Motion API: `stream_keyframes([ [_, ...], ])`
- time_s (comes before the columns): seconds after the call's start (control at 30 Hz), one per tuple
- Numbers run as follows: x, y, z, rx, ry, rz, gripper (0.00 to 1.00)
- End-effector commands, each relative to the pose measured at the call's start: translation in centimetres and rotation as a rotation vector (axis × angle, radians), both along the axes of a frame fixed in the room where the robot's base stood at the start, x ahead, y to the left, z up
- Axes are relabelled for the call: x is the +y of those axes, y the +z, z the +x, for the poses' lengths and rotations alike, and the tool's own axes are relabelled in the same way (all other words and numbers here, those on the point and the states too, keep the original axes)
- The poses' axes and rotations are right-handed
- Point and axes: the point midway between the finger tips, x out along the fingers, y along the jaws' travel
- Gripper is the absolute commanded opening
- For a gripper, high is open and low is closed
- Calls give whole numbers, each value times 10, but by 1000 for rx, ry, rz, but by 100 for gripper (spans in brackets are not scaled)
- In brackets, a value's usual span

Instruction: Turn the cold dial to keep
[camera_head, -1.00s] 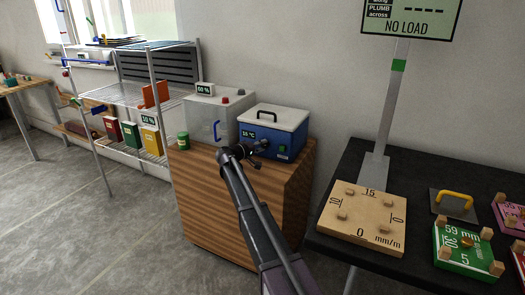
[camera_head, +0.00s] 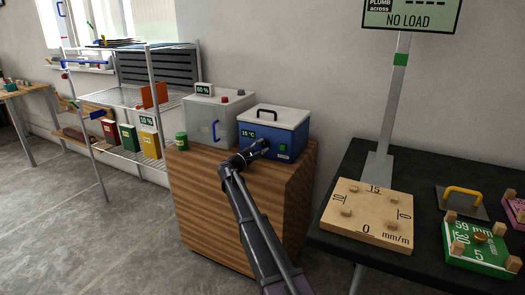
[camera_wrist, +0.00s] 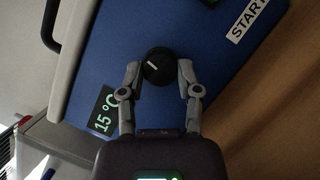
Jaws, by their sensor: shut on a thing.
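The cold dial is a round black knob (camera_wrist: 158,66) with a white pointer mark, on the blue front of a box with a pale lid. My gripper (camera_wrist: 160,75) has a finger on each side of the knob and is shut on it in the wrist view. In the head view my gripper (camera_head: 262,146) reaches the front of the blue box (camera_head: 287,142) and hides most of the knob. A display reading 15 °C (camera_wrist: 104,109) sits beside the knob, and a START label (camera_wrist: 248,20) is on the same face.
The blue box stands on a wooden cabinet (camera_head: 225,205). A grey box (camera_head: 203,130) and a green jar (camera_head: 181,141) stand to its left. A dark table (camera_head: 345,175) with a wooden board (camera_head: 367,213) is at the right. A wire shelf is farther left.

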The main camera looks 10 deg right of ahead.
Motion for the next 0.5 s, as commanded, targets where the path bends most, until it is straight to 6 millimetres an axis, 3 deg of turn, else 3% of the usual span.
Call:
stream_keyframes([
  [0.5,-3,-1,-2,54,-6,-71,0],
])
